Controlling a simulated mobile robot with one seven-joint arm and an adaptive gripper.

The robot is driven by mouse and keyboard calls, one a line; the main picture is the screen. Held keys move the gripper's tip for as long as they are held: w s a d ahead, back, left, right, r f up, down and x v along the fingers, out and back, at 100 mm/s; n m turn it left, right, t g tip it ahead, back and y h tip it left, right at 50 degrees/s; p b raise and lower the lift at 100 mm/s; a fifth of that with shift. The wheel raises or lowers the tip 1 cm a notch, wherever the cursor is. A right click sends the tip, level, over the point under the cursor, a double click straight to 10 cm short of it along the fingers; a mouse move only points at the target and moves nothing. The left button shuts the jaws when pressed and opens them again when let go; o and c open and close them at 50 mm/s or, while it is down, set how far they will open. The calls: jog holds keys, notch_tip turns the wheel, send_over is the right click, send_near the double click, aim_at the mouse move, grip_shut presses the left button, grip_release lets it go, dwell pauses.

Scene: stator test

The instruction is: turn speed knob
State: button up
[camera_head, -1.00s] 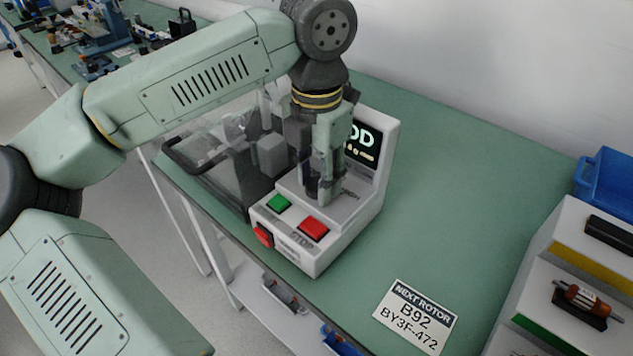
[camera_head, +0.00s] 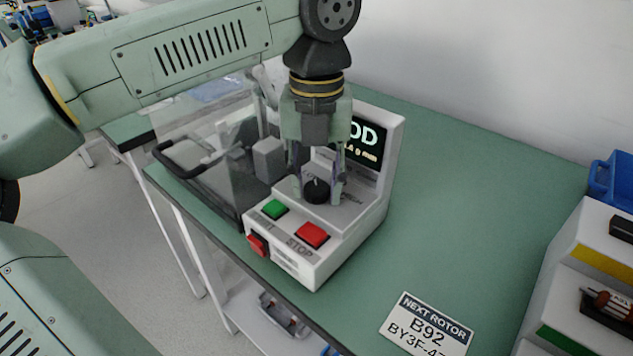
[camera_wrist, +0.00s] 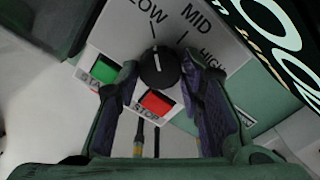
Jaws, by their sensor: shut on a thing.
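The speed knob (camera_wrist: 160,70) is a black round dial on the grey-white test unit (camera_head: 368,216). In the wrist view its white mark points up, roughly toward the LOW tick; MID and HIGH are printed to the right. My gripper (camera_head: 317,196) points down over the panel, with one finger on each side of the knob. In the wrist view the gripper (camera_wrist: 158,72) is shut on the knob. The knob also shows between the fingers in the head view (camera_head: 316,190).
In front of the knob are a green START button (camera_head: 274,209) and a red STOP button (camera_head: 312,235). A lit screen (camera_head: 364,142) stands behind. A clear guard with a black handle (camera_head: 190,158) is left. A NEXT ROTOR card (camera_head: 427,325) lies right on the green bench.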

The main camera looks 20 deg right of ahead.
aim_at(317, 187)
dwell(0.5)
jog(key=o, duration=1.2)
jog(key=shift+c, duration=0.2)
jog(key=shift+r, duration=0.1)
notch_tip(317, 187, up, 12)
